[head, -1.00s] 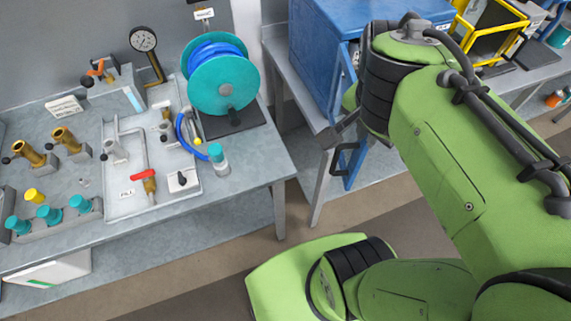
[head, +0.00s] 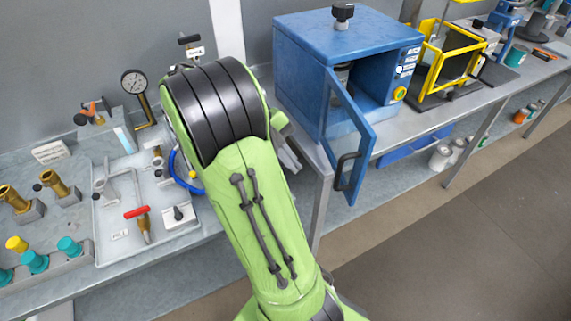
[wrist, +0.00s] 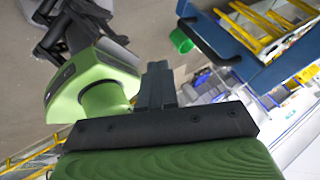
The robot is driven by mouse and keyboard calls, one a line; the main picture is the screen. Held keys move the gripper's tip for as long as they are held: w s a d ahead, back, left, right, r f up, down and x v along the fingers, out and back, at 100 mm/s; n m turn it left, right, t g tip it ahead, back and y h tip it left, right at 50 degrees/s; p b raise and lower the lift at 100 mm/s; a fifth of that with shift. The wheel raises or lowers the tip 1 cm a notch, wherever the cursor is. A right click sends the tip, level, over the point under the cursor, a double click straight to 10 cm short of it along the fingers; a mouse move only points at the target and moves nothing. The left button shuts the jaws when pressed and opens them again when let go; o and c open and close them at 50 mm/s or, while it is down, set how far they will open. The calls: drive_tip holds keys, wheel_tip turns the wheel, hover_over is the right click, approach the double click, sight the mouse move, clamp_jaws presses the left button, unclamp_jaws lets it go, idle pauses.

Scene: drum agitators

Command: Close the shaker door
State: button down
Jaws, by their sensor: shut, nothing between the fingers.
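The shaker is a blue box (head: 342,38) on the bench, with a knob on top and an open front. Its door (head: 366,122), a blue frame with a clear pane, stands open, swung out from the left front edge. A black handle (head: 346,170) is on the door. In the wrist view a blue panel edge (wrist: 245,62) with a dark handle (wrist: 207,42) shows at upper right, probably the door. My gripper (head: 290,153) is left of the door, apart from it and partly hidden by my arm. In the wrist view its fingers (wrist: 157,78) are shut and empty.
A yellow-framed machine (head: 452,65) stands right of the shaker. The left bench holds a tray (head: 112,250) with valves, a pressure gauge (head: 134,84) and teal-capped fittings (head: 70,246). The floor (head: 450,240) in front of the door is clear.

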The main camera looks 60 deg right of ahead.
drive_tip(key=s+d+f+b, duration=0.1)
drive_tip(key=s+d+f, duration=0.3)
drive_tip(key=s+f, duration=0.1)
drive_tip(key=shift+s+d+b, duration=0.2)
drive_tip(key=shift+d+b, duration=0.05)
drive_tip(key=shift+b, duration=0.05)
drive_tip(key=shift+d+f, duration=0.1)
